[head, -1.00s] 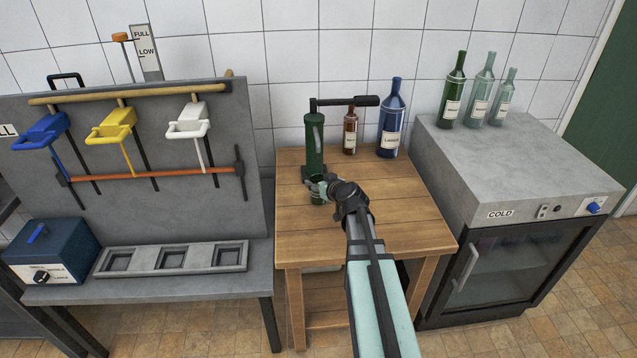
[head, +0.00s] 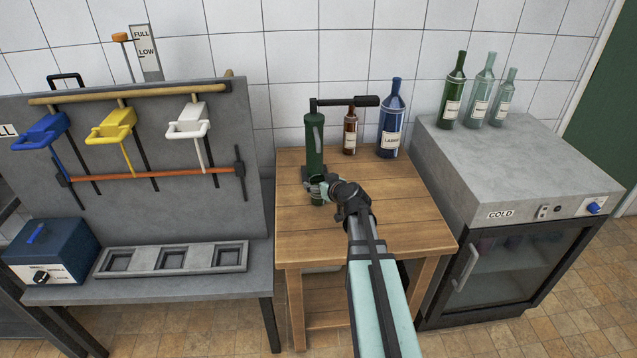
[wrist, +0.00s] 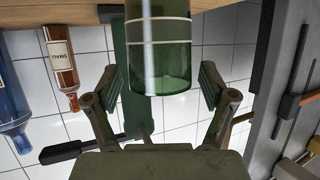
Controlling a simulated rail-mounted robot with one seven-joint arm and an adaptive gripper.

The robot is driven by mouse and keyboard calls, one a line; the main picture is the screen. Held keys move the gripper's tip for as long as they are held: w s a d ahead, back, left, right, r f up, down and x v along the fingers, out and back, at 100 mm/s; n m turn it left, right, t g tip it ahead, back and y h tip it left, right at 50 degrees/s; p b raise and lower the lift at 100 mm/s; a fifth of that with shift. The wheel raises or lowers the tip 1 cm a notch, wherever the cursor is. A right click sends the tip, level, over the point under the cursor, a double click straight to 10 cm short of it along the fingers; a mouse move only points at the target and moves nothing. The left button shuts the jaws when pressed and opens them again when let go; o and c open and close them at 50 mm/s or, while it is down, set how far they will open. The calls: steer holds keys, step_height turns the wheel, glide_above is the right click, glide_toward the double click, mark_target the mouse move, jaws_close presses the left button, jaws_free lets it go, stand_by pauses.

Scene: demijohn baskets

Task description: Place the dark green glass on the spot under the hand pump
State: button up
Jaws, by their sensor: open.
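The dark green glass (head: 317,201) is at the front foot of the green hand pump (head: 314,150), on the wooden table. My gripper (head: 321,188) is around it and partly hides it. In the wrist view the glass (wrist: 158,55), with pale bands, is upright between my open fingers (wrist: 160,88), with a gap visible on each side. Its base is out of that view. The spot under the pump is hidden, so I cannot tell whether the glass is exactly on it. The pump (wrist: 131,115) rises close behind the glass.
A small brown bottle (head: 350,133) and a large blue bottle (head: 391,122) stand at the back of the table (head: 385,225). A cold cabinet (head: 500,165) with several bottles is on the right. A grey rack (head: 225,170) stands left. The table's right side is clear.

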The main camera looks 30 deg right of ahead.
steer(key=b+v, duration=0.1)
steer(key=v, duration=1)
steer(key=shift+s, duration=0.15)
